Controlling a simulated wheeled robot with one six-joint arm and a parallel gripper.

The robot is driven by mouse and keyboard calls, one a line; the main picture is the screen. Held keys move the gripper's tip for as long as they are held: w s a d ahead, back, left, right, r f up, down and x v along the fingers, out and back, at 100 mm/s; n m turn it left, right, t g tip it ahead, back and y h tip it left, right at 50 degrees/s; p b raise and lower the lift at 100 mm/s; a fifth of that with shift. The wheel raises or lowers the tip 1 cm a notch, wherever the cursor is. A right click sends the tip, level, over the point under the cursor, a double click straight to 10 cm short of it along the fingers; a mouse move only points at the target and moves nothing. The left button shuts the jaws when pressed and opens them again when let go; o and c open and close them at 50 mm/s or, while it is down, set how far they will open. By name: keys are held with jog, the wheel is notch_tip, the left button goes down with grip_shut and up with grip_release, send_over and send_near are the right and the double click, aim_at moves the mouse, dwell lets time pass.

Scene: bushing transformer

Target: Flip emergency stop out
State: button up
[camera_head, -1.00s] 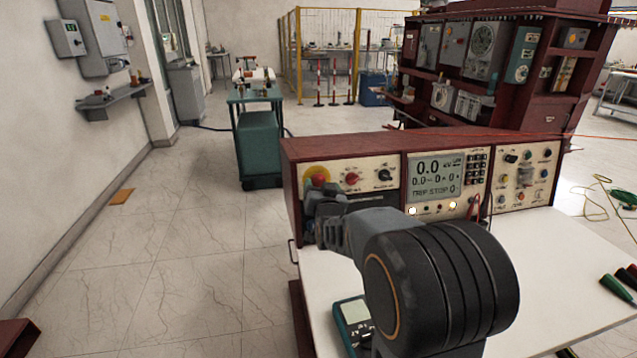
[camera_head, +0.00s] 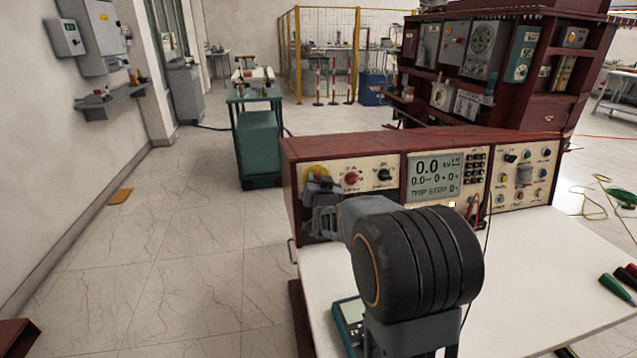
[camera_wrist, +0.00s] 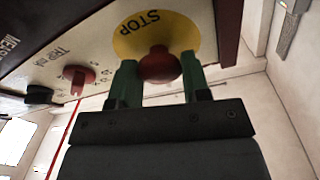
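The emergency stop is a red mushroom knob (camera_wrist: 158,66) on a round yellow plate marked STOP (camera_wrist: 158,30), seen upside down in the wrist view. My gripper (camera_wrist: 160,78) has its two green fingers apart, one on each side of the knob. The fingers lie very close to the knob's edges; I cannot tell whether they touch it. In the head view my gripper (camera_head: 316,192) is at the panel's left end. It covers the red knob there, and only part of the yellow plate (camera_head: 317,170) shows above it.
A red trip knob (camera_wrist: 78,74) and a black knob (camera_wrist: 40,94) sit beside the stop on the same panel. The console's display (camera_head: 434,176) is to the right. A white worktop (camera_head: 530,270) below holds a teal meter (camera_head: 350,318).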

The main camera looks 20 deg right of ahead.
jog(key=c, duration=0.7)
jog(key=shift+s+f+b, duration=0.1)
jog(key=shift+b, duration=0.3)
grip_shut()
jog(key=shift+s+a+b, duration=0.1)
jog(key=shift+s+b, duration=0.35)
jog(key=shift+b, duration=0.1)
jog(key=o, duration=1.2)
grip_release()
jog(key=shift+r, duration=0.25)
jog(key=shift+o, duration=0.2)
jog(key=v, duration=1.3)
jog(key=shift+s, duration=0.4)
jog(key=shift+a, duration=0.1)
